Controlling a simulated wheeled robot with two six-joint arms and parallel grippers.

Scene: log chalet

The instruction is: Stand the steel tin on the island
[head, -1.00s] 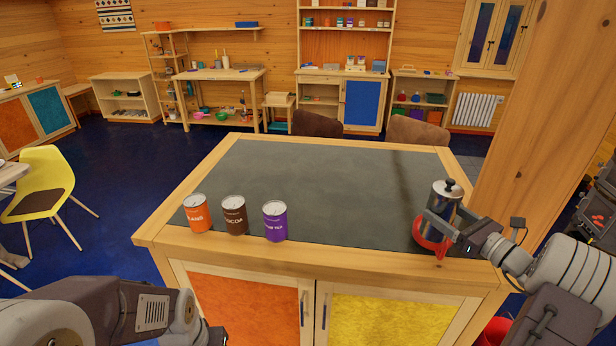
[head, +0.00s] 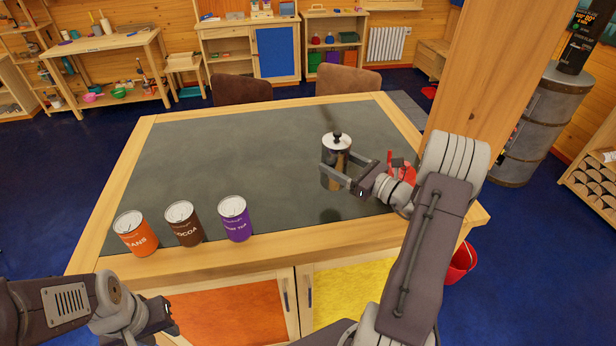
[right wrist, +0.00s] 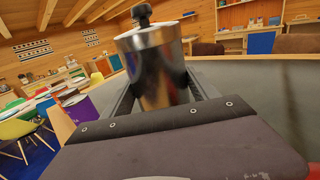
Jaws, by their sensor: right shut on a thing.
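The steel tin (head: 337,165) is a shiny cylinder with a black knob on its lid. My right gripper (head: 345,172) is shut on its side and holds it upright over the right part of the island's dark top (head: 250,140). A dark reflection shows below the tin, apart from its base, so it seems a little above the top. In the right wrist view the tin (right wrist: 153,65) stands between the fingers; its lower end is hidden. My left gripper (head: 160,318) is low at the left, in front of the island; its fingers are unclear.
An orange can (head: 135,233), a brown cocoa can (head: 184,223) and a purple can (head: 235,218) stand at the island's front left. A red item (head: 402,170) shows by my right wrist. A wooden post (head: 500,80) rises at the right. The island's middle is clear.

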